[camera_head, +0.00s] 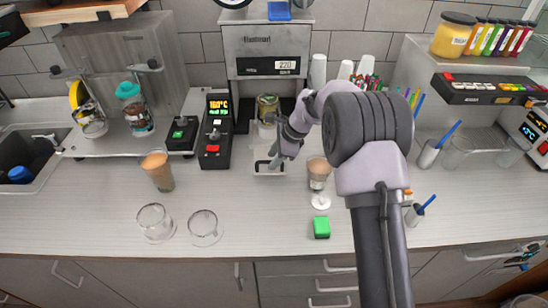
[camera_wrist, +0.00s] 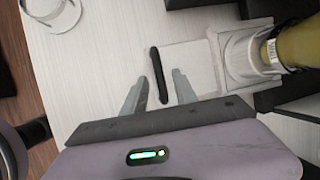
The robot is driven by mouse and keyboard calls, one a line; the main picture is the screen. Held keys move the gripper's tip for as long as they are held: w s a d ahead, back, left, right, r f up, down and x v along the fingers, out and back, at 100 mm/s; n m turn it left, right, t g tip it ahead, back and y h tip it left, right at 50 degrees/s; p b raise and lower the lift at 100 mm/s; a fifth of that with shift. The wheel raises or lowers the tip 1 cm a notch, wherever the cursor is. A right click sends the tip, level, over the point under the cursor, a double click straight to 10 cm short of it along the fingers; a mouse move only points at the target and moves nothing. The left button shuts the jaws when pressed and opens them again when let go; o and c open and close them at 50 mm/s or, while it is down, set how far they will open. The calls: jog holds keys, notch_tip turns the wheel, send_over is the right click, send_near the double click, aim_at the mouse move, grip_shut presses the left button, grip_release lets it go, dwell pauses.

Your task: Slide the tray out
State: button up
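The cup sealer (camera_head: 265,45) stands at the back of the counter, its display reading about 220. Its pale tray (camera_head: 262,150) extends toward the front, with a ring holding a cup with an olive-yellow top (camera_head: 267,107). In the wrist view the tray (camera_wrist: 190,62) carries a dark bar handle (camera_wrist: 157,75) at its end. My gripper (camera_wrist: 160,77) is open, one finger on each side of the handle, with visible gaps between. In the head view my gripper (camera_head: 278,160) is at the tray's front, partly hiding it.
A filled glass (camera_head: 318,173) and a green block (camera_head: 321,227) stand right of the tray. A black controller (camera_head: 215,133) is at its left. Two empty glasses (camera_head: 205,228) and a brown drink (camera_head: 158,170) stand front left. The counter in front of the tray is clear.

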jog(key=p+v, duration=0.2)
jog(key=v, duration=1.5)
jog(key=shift+r+p, duration=0.25)
jog(key=shift+p, duration=0.05)
jog(key=s+n+t+h+b, duration=0.2)
jog(key=s+n+b, duration=0.85)
jog(key=s, duration=1.25)
jog(key=s+d+f+n+t+b, duration=0.1)
jog(key=s+f+b, duration=0.5)
jog(key=s, duration=0.6)
notch_tip(320, 180, down, 2)
jog(key=shift+d+f+n+t+h, duration=0.2)
jog(key=shift+d+n+t+h, duration=0.1)
jog(key=shift+n, duration=0.55)
